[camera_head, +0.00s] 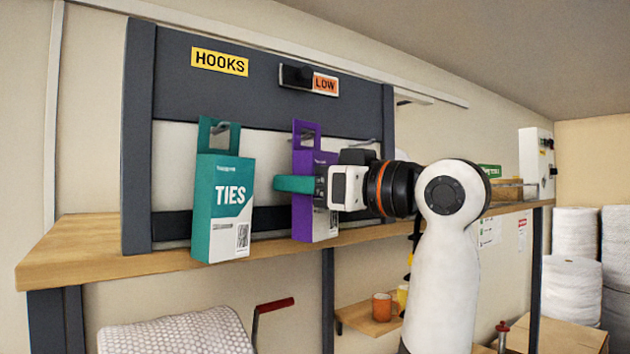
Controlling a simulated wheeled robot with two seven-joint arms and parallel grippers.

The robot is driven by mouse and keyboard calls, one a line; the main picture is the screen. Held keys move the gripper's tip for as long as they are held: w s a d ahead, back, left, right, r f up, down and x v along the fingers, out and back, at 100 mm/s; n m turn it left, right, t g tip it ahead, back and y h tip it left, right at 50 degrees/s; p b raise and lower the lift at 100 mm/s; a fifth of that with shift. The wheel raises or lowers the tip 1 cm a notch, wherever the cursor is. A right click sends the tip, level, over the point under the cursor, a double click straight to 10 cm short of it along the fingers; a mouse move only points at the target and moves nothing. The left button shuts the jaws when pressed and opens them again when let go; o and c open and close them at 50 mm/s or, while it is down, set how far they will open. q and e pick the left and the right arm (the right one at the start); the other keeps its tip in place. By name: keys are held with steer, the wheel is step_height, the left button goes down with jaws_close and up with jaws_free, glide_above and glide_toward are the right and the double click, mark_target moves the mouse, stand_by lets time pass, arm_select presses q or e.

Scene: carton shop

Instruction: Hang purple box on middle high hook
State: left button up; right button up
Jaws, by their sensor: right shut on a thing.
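The purple box (302,222) is upright in front of the rack, with its hang tab and window at the top. My right gripper (300,185) comes in from the right and is shut on it, with a teal finger across its upper part. A grey hook tip shows at the tab window; I cannot tell whether it passes through. A teal TIES box (222,205) hangs on a hook (221,127) to the left. Another hook (363,141) shows bare to the right, above the gripper. My left gripper is out of view.
The dark rack (138,140) stands on a wooden shelf (95,257), with a HOOKS label (220,62) and an orange LOW sign (325,84). The teal box is close left of the purple box. An orange mug (381,307) is on a lower shelf.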

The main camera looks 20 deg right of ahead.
steer(key=shift+w+a+f, duration=0.15)
steer(key=shift+w+f, duration=0.05)
steer(key=shift+f, duration=0.2)
steer(key=o, duration=1.4)
steer(key=shift+o, duration=1.4)
steer(key=shift+s+a, duration=0.1)
steer(key=shift+s+a+r, duration=0.1)
steer(key=shift+r, duration=0.1)
